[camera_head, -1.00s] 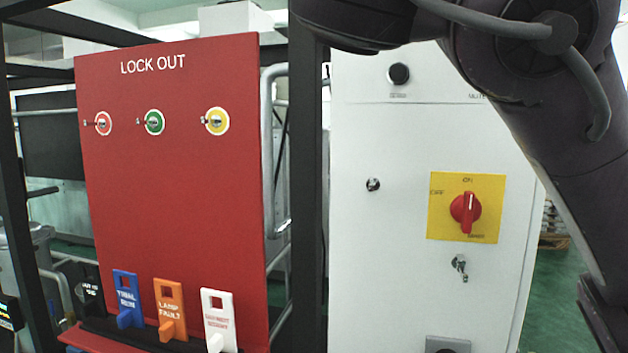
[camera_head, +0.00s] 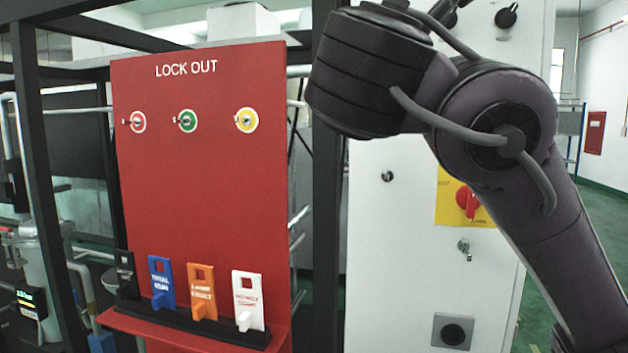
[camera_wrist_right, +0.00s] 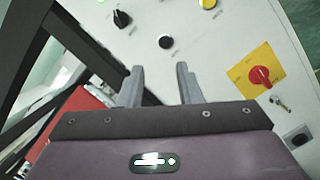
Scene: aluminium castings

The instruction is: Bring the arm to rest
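My right arm (camera_head: 500,140) comes in from the lower right of the head view and bends up in front of the white control panel. Its gripper is outside the head view. In the right wrist view my right gripper (camera_wrist_right: 160,85) has its two fingers apart, with nothing between them. Behind the fingers is the white panel face (camera_wrist_right: 215,55), with a black knob (camera_wrist_right: 122,19) and a black round button (camera_wrist_right: 166,41). I cannot tell the distance to it. My left arm and left gripper are not in view.
A red LOCK OUT board (camera_head: 205,190) stands left, with several keyed locks and a shelf of coloured tags (camera_head: 201,290). A black post (camera_head: 328,220) stands between board and panel. A red rotary switch (camera_head: 467,200) on the panel is partly hidden by my arm. Floor shows at far right.

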